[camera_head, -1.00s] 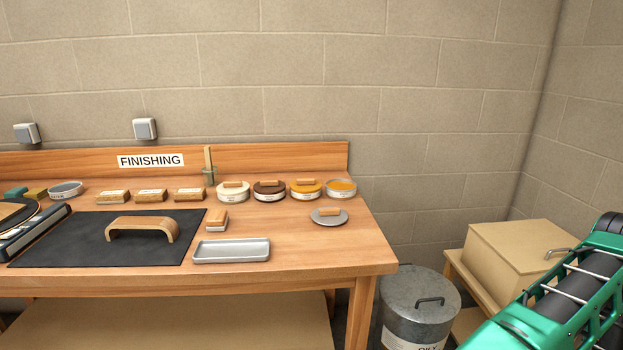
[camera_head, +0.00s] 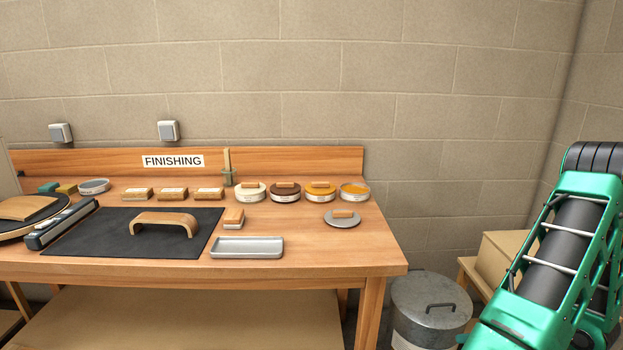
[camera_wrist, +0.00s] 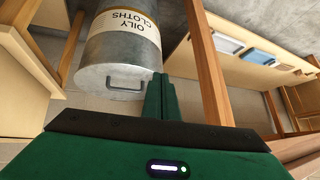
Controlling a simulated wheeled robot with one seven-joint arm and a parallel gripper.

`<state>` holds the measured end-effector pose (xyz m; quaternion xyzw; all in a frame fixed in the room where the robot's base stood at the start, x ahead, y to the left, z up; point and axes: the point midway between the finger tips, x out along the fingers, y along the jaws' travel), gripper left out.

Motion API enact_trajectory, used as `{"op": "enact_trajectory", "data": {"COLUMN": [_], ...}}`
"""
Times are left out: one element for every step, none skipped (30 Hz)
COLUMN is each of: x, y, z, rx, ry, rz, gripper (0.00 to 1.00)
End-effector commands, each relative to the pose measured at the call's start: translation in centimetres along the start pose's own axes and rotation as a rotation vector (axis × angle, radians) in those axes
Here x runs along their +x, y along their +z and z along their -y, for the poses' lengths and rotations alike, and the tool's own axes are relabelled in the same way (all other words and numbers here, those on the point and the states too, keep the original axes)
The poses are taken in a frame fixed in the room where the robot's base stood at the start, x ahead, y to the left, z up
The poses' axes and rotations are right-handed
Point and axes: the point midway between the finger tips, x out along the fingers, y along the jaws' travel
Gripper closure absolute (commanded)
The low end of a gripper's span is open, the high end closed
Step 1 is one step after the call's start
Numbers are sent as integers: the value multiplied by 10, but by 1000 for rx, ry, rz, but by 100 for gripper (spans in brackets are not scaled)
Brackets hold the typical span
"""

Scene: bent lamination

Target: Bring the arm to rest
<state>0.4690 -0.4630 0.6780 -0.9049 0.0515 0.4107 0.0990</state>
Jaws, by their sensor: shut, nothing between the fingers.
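My arm (camera_head: 556,260), green with dark inner parts, stands raised at the right of the head view, right of the bench and apart from it. My gripper (camera_wrist: 160,98) shows in the wrist view with its green fingers together and nothing between them. It points toward the floor area by the metal bin. My gripper's end is not seen in the head view.
The finishing bench (camera_head: 320,262) bears a black mat (camera_head: 75,235) with a bent wood piece (camera_head: 163,222), a metal tray (camera_head: 247,248) and several tins. A lidded metal bin (camera_head: 430,300) labelled for oily cloths stands right of it. A cardboard-coloured box (camera_head: 492,258) is partly behind my arm.

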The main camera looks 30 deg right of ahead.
Motion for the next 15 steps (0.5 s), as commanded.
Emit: {"op": "enact_trajectory", "data": {"x": [-3,-4,-7,-9,-11,-15,-18,-20,-25,-28,-32,-38,-42,-46,-53], "y": [-17,-24,-33,-39,-44,-51,-56,-61,-68,-72,-76,-81,-85,-88,-93], "z": [14,22,32,40,48,59,67,75,85,93,100,111,119,126,136], "rx": [-22,-25,-31,-33,-35,-38,-39,-41,-42,-43,-42,-41,-40,-39,-36], "ry": [-26,-41,-58,-71,-81,-93,-101,-108,-115,-118,-120,-122,-123,-121,-117], "rz": [30,51,79,101,123,153,175,197,227,249,271,301,322,342,370], "gripper": [100,100,100,100,100,100,100,100,100,100,100,100,100,100,100]}}
